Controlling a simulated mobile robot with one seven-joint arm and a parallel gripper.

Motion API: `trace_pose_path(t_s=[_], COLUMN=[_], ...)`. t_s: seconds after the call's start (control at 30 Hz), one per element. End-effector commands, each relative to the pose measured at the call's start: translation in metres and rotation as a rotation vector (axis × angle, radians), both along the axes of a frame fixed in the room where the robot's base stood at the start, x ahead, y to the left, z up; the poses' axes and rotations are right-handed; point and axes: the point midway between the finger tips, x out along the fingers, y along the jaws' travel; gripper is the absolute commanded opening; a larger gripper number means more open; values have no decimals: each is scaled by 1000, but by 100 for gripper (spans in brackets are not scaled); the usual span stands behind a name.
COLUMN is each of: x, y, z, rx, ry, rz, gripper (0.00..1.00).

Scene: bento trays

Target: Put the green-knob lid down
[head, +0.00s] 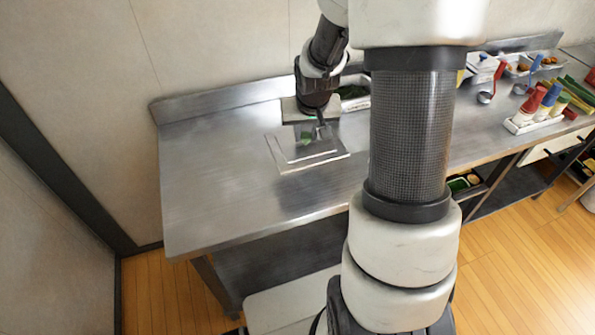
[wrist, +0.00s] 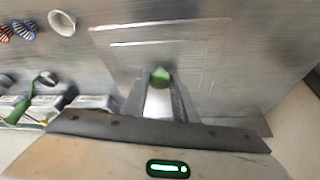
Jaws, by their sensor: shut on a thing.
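The lid (head: 322,161) is a flat, steel-coloured rectangular plate with a green knob (head: 306,138). My gripper (head: 314,128) is shut on the knob from above, over the left part of the steel counter. In the wrist view the green knob (wrist: 160,76) sits between the fingertips, and the lid's plate (wrist: 205,60) blends with the brushed metal. I cannot tell whether the lid touches the counter or hangs just above it.
A tray with green contents (head: 354,91) stands behind, right of my gripper. Bottles in a white caddy (head: 533,121) and a red-handled ladle (head: 487,96) lie farther right. The wrist view shows a pale cup (wrist: 62,22). The counter's left and front (head: 215,195) are clear.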

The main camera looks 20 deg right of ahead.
Motion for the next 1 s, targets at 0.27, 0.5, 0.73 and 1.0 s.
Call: trace_pose_path(t_s=[0.27,0.5,0.73,1.0], x=[-2,-2,-2,-1], y=[0,0,0,0], z=[-50,-70,-99,-100], rx=[1,1,0,0], ry=[6,4,4,1], rz=[2,0,0,0], gripper=[0,0,0,0])
